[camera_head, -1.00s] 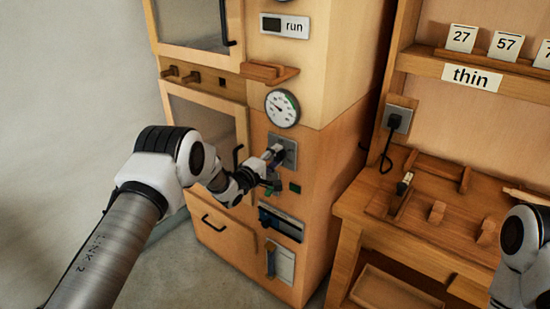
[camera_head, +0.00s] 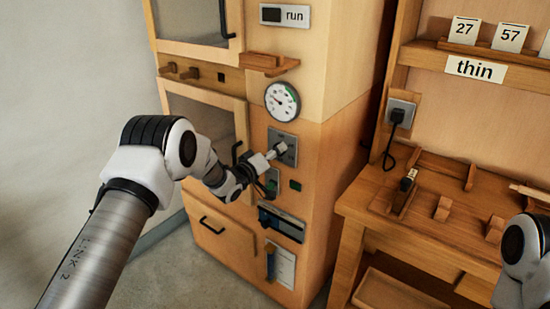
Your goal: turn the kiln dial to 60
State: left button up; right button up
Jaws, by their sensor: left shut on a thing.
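The kiln (camera_head: 330,145) is a tall wooden cabinet with its controls on the front. A round white gauge (camera_head: 282,102) with a dark needle and a green arc sits above a grey dial plate (camera_head: 284,140). My left gripper (camera_head: 276,153) reaches in from the left and is shut at the dial on that plate. The gripper hides most of the dial, and its setting cannot be read. My right arm shows only in part at the right edge; its gripper is out of view.
A "run" display (camera_head: 285,15) and a small wooden ledge (camera_head: 270,64) are above the gauge. A wooden bench (camera_head: 400,225) with a plugged cord and number cards stands at right.

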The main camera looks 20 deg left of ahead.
pick_arm(q)
jog(key=shift+f+m+b, duration=0.15)
jog(key=shift+m+b, duration=4.1)
jog(key=shift+m, duration=2.55)
jog(key=shift+f+m+b, duration=0.15)
jog(key=shift+m+b, duration=4.1)
jog(key=shift+m, duration=2.55)
jog(key=o, duration=1.2)
jog(key=shift+c, duration=0.2)
jog(key=shift+r, duration=0.15)
